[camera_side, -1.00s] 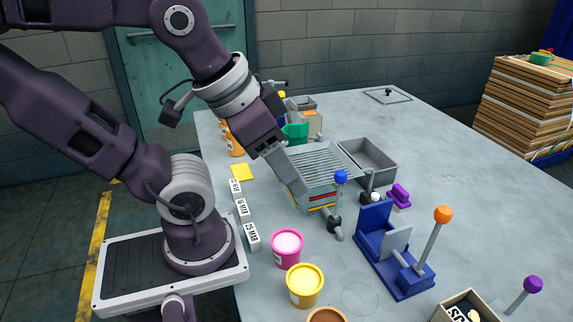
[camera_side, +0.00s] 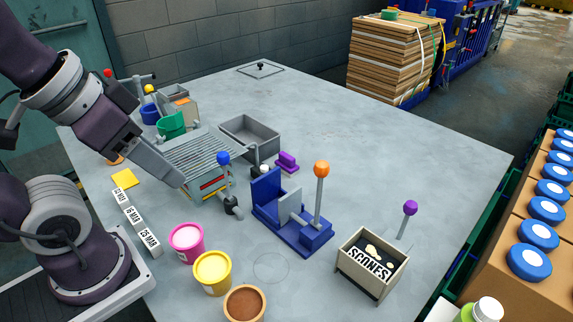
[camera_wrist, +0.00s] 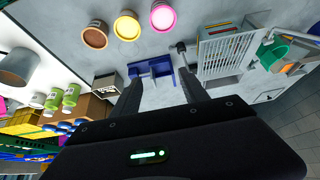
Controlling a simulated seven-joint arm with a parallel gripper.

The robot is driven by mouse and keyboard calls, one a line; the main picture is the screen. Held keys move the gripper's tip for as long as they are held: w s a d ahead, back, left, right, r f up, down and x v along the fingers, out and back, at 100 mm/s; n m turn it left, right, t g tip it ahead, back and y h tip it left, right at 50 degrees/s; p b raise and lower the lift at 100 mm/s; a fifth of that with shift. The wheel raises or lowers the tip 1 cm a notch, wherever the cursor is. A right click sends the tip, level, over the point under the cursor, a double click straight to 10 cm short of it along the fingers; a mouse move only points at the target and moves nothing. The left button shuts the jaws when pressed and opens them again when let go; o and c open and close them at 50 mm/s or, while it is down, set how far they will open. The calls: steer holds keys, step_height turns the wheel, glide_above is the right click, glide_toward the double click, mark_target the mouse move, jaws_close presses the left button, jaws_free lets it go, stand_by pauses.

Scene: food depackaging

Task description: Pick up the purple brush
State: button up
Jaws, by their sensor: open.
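The purple brush (camera_side: 287,161) is a small purple block with a raised grip. It lies on the grey table in the side view, right of the grey tray and behind the blue press. I cannot make it out in the wrist view. My gripper (camera_wrist: 162,88) is open and empty in the wrist view, its two fingers apart. In the side view my gripper (camera_side: 176,177) is above the table at the left front of the slotted grey rack (camera_side: 196,152), well left of the brush. Its fingertips overlap the rack's edge there; contact cannot be told.
The blue press (camera_side: 290,228) with an orange-knobbed lever stands in front of the brush. The grey tray (camera_side: 249,119) and a blue-knobbed lever (camera_side: 223,159) are left of it. Tubs (camera_side: 212,270) and a scones box (camera_side: 372,262) stand nearer. The table behind right is clear.

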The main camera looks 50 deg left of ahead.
steer(key=shift+o, duration=0.5)
steer(key=n+g, duration=0.5)
steer(key=n, duration=1.2)
glide_above(287, 155)
steer(key=s+d, duration=0.1)
step_height(287, 155, down, 13)
steer(key=shift+n+g, duration=0.3)
steer(key=shift+n, duration=0.2)
steer(key=f, duration=0.5)
steer(key=w+a+f, duration=0.1)
steer(key=f, duration=0.2)
steer(key=shift+f, duration=0.55)
jaws_close()
